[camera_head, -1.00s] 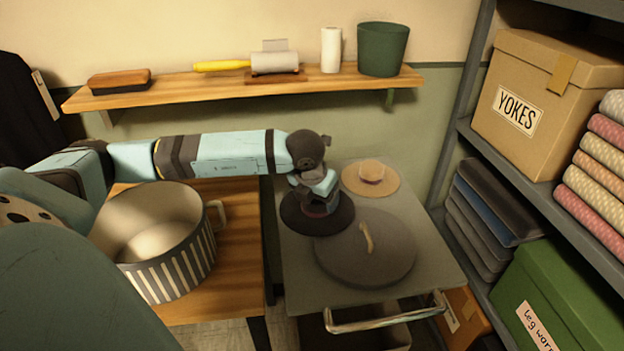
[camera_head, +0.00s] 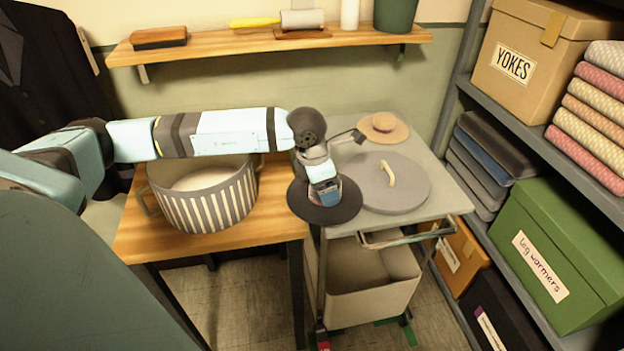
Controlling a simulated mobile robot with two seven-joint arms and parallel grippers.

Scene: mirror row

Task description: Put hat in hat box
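A dark wide-brimmed hat (camera_head: 301,203) hangs over the front left corner of the grey cart. My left gripper (camera_head: 324,190) is shut on its crown, pointing down; the fingers hide most of the crown. The striped round hat box (camera_head: 213,203) stands open on the wooden table, left of the hat, and its pale inside shows. My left arm passes over its back rim. A round grey lid (camera_head: 410,190) with a tan handle lies on the cart, right of the hat. My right gripper is not in view.
A small straw hat (camera_head: 384,127) sits at the back of the cart (camera_head: 440,200). A wall shelf (camera_head: 220,45) holds a brush, a roller and a green pot. Shelving at right holds boxes and fabric rolls. The wooden table (camera_head: 150,240) is clear in front of the box.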

